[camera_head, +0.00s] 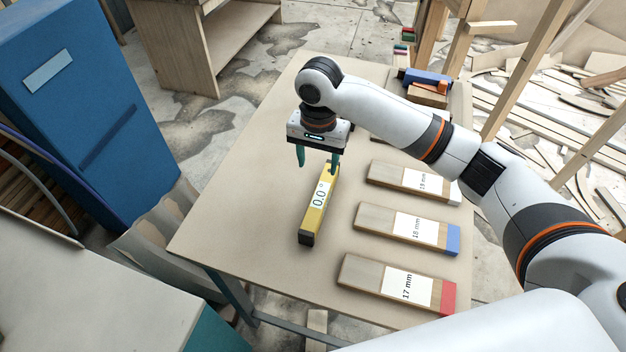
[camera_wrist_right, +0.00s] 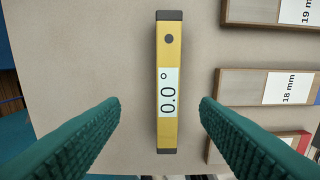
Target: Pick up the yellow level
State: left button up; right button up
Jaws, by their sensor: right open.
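The yellow level (camera_head: 315,217) lies on the table in the head view. It is a narrow bar with dark ends and a white display reading 0.0°. My right gripper (camera_head: 317,160) is over the far end of the level, with its teal fingers apart. In the right wrist view the level (camera_wrist_right: 169,55) stands lengthwise between the two open fingers (camera_wrist_right: 160,115), with a gap on each side. The fingers do not touch it in that view. My left gripper is in neither view.
The table (camera_head: 250,200) also bears wooden blocks labelled 19 mm (camera_head: 400,179), 18 mm (camera_head: 390,225) and 17 mm (camera_head: 385,280), right of the level. A blue-and-orange tool (camera_head: 428,80) lies at the back right. The table's left part is clear. A blue cabinet (camera_head: 80,100) stands left.

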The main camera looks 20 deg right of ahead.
jog(key=p, duration=0.2)
send_over(321, 194)
jog(key=f, duration=0.5)
jog(key=shift+a+f, duration=0.15)
jog(key=shift+a, duration=0.05)
jog(key=shift+w+f, duration=0.15)
jog(key=shift+f, duration=0.5)
jog(key=f, duration=0.1)
jog(key=f+p, duration=0.1)
jog(key=f, duration=0.1)
jog(key=shift+s+d+f, duration=0.15)
jog(key=shift+s+f, duration=0.1)
jog(key=shift+s, duration=0.05)
jog(key=shift+f+p, duration=0.3)
jog(key=shift+f, duration=0.35)
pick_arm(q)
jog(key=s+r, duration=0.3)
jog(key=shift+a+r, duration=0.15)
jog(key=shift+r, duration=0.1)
pick_arm(e)
jog(key=c, duration=1.2)
jog(key=shift+w+r, duration=0.1)
